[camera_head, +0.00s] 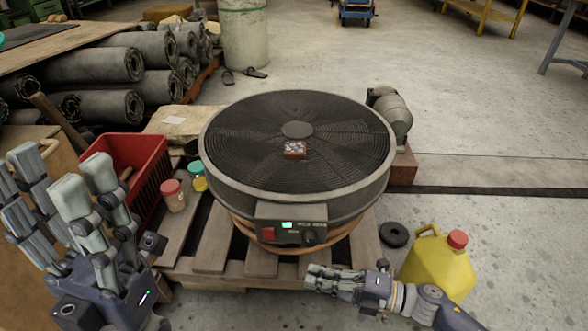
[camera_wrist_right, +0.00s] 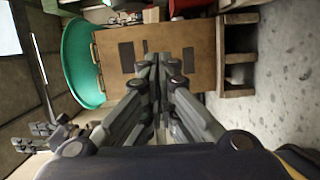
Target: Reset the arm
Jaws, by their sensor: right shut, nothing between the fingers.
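My right gripper (camera_head: 312,277) comes in from the lower right in the head view, low in front of the round fan. Its fingers lie close together, shut and empty, and they also show together in the right wrist view (camera_wrist_right: 162,68). My left gripper (camera_head: 62,178) stands at the lower left with its fingers raised and spread, open and empty. It is near the red crate and partly covers the view of it.
A large round fan (camera_head: 250,130) with a small dark red box (camera_head: 295,149) on it stands on a wooden pallet (camera_head: 190,242). Two jars (camera_head: 173,195), a red crate (camera_head: 147,160) and a yellow jug (camera_head: 440,262) are nearby. Rolled sheets (camera_head: 95,66) fill the left. The floor at right is mostly clear.

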